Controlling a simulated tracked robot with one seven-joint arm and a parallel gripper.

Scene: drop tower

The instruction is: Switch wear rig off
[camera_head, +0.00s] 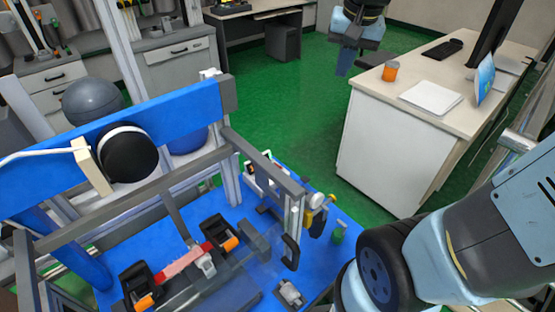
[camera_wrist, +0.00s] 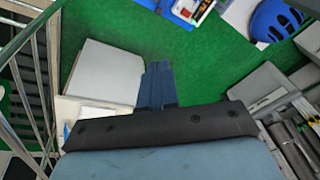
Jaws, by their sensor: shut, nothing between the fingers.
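A rig stands on a blue bench top (camera_head: 185,225) at lower left in the head view, inside a grey frame. It has black clamps with orange knobs (camera_head: 231,243) and a pinkish-red strip (camera_head: 184,262) between them. A small grey box (camera_head: 290,293) with a raised part sits at the bench's front; I cannot tell whether it is the rig's switch, or its setting. My gripper (camera_head: 343,70) is at top centre, shut and empty, beside the white desk and far from the rig. Its closed blue fingers also show in the wrist view (camera_wrist: 157,82).
The white desk (camera_head: 385,150) at right holds an orange cup (camera_head: 390,71), papers and a monitor. Green floor (camera_head: 285,110) lies open between desk and rig. A blue beam (camera_head: 60,145) and grey frame bars surround the rig. A blue helmet (camera_wrist: 276,20) shows in the wrist view.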

